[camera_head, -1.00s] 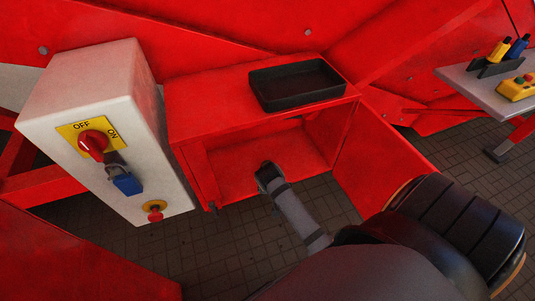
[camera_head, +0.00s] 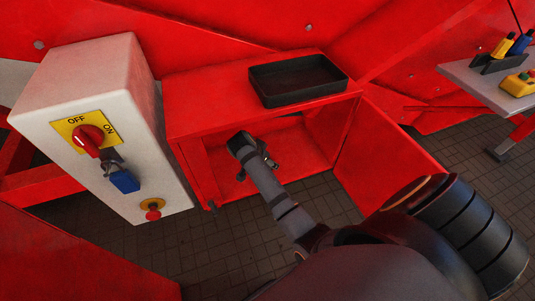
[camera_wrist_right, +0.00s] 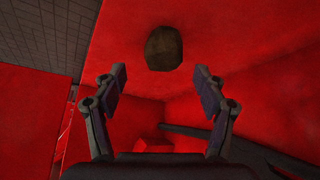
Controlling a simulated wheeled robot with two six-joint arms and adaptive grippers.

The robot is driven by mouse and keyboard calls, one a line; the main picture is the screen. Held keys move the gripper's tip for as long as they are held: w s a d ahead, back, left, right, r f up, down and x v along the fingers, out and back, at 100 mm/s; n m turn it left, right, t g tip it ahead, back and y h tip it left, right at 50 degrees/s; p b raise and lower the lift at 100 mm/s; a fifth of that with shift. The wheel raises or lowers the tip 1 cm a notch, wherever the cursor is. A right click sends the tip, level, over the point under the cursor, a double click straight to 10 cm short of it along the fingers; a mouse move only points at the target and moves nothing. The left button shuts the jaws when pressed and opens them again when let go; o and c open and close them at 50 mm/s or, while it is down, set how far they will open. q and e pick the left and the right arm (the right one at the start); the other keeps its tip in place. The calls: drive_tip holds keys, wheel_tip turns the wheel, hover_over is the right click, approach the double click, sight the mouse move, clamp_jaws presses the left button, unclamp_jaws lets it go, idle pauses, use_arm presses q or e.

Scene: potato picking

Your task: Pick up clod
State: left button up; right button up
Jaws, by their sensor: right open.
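The clod (camera_wrist_right: 163,48) is a dark brown, rounded lump on a red surface in the right wrist view. It lies just beyond the fingertips, roughly centred between them. My right gripper (camera_wrist_right: 160,78) is open and empty, with a finger on each side and a clear gap to the clod. In the head view my right arm reaches into the open red compartment, with its gripper end (camera_head: 255,150) inside. The clod is not visible in the head view. My left gripper is not in view.
A black tray (camera_head: 257,87) sits on top of the red cabinet (camera_head: 190,92). A white switch box (camera_head: 75,87) with a red knob and blue padlock stands left. The open red door (camera_head: 390,150) is right of the compartment. A grey table (camera_head: 478,85) is at far right.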

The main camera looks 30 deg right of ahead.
drive_tip(key=x, duration=0.4)
drive_tip(key=shift+w+a+f, duration=0.1)
drive_tip(key=shift+a+f, duration=0.05)
drive_tip(key=shift+f, duration=0.1)
drive_tip(key=shift+r, duration=0.1)
drive_tip(key=c, duration=1.2)
drive_tip(key=shift+c, duration=0.2)
